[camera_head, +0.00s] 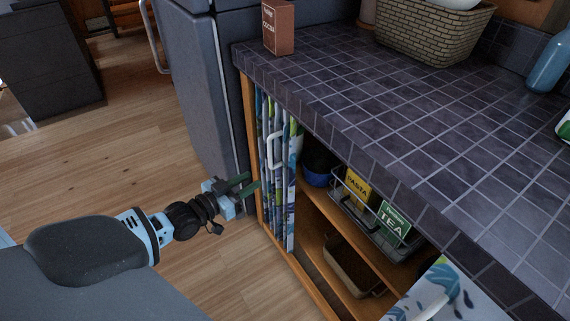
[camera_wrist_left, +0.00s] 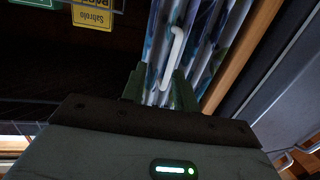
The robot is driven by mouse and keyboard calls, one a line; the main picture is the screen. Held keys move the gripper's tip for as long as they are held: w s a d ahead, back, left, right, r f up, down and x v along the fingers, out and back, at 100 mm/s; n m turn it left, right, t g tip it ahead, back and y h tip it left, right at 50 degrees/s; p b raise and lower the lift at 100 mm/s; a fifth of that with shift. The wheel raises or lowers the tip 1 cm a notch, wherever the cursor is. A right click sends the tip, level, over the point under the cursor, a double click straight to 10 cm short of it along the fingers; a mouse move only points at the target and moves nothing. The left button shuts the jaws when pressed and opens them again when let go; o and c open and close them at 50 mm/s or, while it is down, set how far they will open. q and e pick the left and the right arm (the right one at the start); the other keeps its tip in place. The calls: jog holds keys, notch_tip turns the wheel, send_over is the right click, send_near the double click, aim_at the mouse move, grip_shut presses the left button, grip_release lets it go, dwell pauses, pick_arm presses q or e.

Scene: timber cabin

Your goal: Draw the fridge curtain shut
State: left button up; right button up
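The curtain beside the fridge (camera_head: 291,190) is patterned in blue, white and green. It is bunched in folds at the left end of the open cabinet. A white handle (camera_head: 271,150) is on its front. My left gripper (camera_head: 247,187) is just left of the curtain, below the handle, with its green fingers open and pointing toward the folds. In the left wrist view, the handle (camera_wrist_left: 174,55) and curtain folds (camera_wrist_left: 206,50) show beyond and between the open fingertips (camera_wrist_left: 160,85). Contact cannot be told. My right gripper is not in view.
The grey fridge (camera_head: 190,90) stands left of the cabinet. The shelves hold a blue bowl (camera_head: 318,170) and a wire basket (camera_head: 375,225) with packets. A second curtain (camera_head: 462,300) is at lower right. The tiled counter (camera_head: 400,130) overhangs the opening. Wooden floor lies left.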

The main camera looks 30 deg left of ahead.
pick_arm(q)
jog(key=w+a+r+b, duration=0.1)
jog(key=w+a+r, duration=0.1)
jog(key=w, duration=0.1)
jog(key=t+b, duration=0.1)
jog(key=b, duration=0.1)
send_over(271, 167)
jog(key=shift+w+a+r, duration=0.15)
jog(key=shift+w+a, duration=0.1)
dwell(0.4)
grip_shut()
